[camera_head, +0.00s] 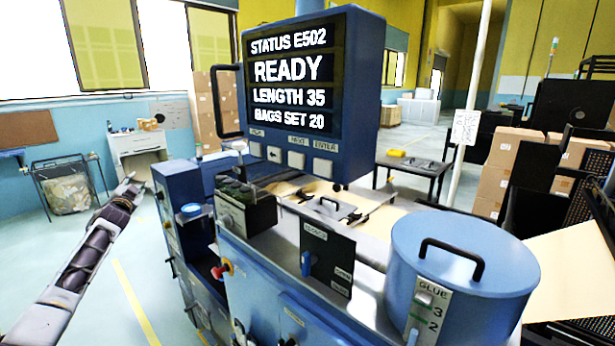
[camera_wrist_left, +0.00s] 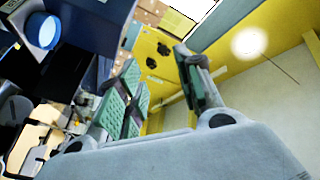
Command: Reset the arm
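My left arm comes in from the left in the head view. Its gripper (camera_head: 128,190) is raised over the floor to the left of the blue machine (camera_head: 180,190), apart from it. In the left wrist view the two green-padded fingers (camera_wrist_left: 158,92) stand apart with a gap between them and nothing held. My right arm and gripper do not show in the head view.
The machine carries a screen (camera_head: 290,68) reading STATUS E502, READY, LENGTH 35, BAGS SET 20. A blue glue pot (camera_head: 460,270) with a black handle stands front right. Cardboard boxes (camera_head: 495,185) are stacked behind. Floor (camera_head: 90,270) around my left arm is clear.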

